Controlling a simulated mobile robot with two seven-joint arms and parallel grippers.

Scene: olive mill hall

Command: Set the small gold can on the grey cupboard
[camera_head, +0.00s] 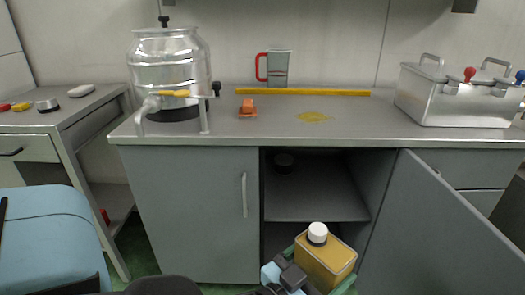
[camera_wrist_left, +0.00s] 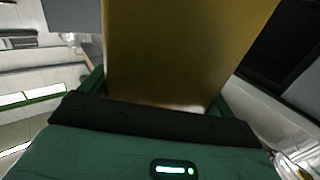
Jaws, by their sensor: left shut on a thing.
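The small gold can (camera_head: 326,262) with a white cap (camera_head: 317,233) is held tilted in front of the open section of the grey cupboard (camera_head: 190,215). My left gripper (camera_head: 314,268) is shut on the can, its green fingers on either side of it. The can, below the worktop's level, hides part of the lower compartment. In the left wrist view the can (camera_wrist_left: 185,55) fills the space between the fingers (camera_wrist_left: 155,98). The cupboard's top (camera_head: 365,127) is above and behind the can. My right gripper is not in view.
The cupboard's right door (camera_head: 435,235) stands open. On top are a steel urn (camera_head: 170,65), a jug (camera_head: 277,68), an orange object (camera_head: 247,108), a yellow bar (camera_head: 300,92), a yellow spill (camera_head: 313,117) and a steel box (camera_head: 450,97). The top's front middle is clear.

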